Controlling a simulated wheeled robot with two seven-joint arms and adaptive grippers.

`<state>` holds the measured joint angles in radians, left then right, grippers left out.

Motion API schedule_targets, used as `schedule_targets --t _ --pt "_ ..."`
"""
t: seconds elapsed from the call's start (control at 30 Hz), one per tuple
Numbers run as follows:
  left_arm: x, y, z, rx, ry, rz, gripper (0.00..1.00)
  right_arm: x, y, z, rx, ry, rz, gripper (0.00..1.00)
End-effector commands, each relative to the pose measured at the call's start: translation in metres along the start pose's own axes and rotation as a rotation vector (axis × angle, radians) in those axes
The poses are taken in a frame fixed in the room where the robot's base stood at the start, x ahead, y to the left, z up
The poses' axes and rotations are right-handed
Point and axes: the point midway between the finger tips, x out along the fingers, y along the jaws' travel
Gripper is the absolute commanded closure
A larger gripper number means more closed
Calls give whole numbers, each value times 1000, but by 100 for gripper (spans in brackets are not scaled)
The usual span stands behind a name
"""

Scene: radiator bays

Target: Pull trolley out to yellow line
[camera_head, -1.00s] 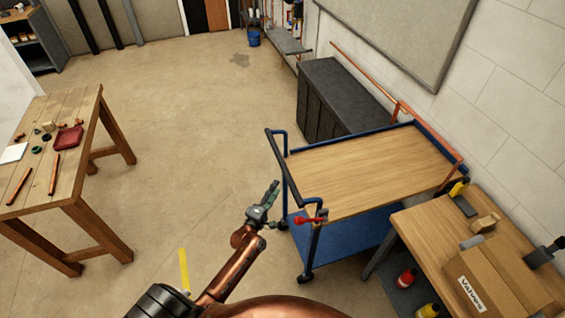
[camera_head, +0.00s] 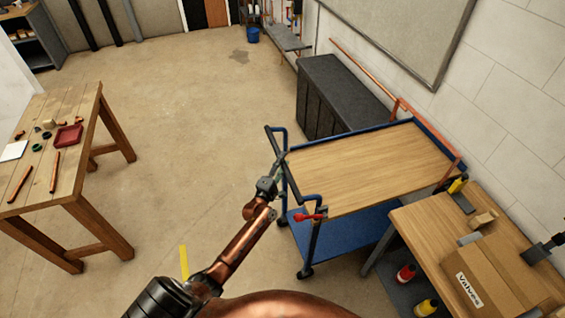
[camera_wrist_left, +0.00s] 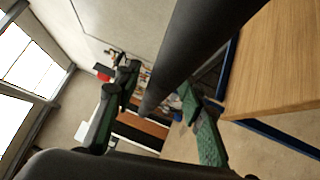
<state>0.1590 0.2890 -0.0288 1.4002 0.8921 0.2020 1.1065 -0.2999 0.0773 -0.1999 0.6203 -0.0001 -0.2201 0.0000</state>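The trolley has a wooden top (camera_head: 370,165), a blue frame and a blue lower shelf (camera_head: 345,232). It stands at the right, by the wall. Its dark push handle (camera_head: 290,180) is on the near left end, with a red lever (camera_head: 308,216) beside it. My left gripper (camera_head: 279,172) is at the handle. In the left wrist view its green-padded fingers (camera_wrist_left: 157,118) are apart, and the dark handle bar (camera_wrist_left: 190,50) runs between them; contact cannot be told. A short piece of yellow line (camera_head: 184,262) shows on the floor, partly behind my arm. My right gripper is out of view.
A workbench (camera_head: 425,212) with a Valves box (camera_head: 480,285) stands close to the trolley's right. A dark cabinet (camera_head: 335,95) is behind it. A wooden table (camera_head: 85,120) with small parts is at the left. The floor between is clear.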

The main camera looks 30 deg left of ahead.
Motion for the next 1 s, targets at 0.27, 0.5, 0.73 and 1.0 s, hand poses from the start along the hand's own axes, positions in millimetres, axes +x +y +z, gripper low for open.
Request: schedule_targets --t 0.27,0.5,0.73,1.0 --pt "0 0 0 1 0 -1 74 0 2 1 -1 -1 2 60" --pt "-1 0 0 1 0 -1 91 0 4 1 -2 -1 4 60" --pt "-1 0 0 1 0 -1 100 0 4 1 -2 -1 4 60" --pt "-1 0 0 1 0 -1 100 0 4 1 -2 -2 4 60"
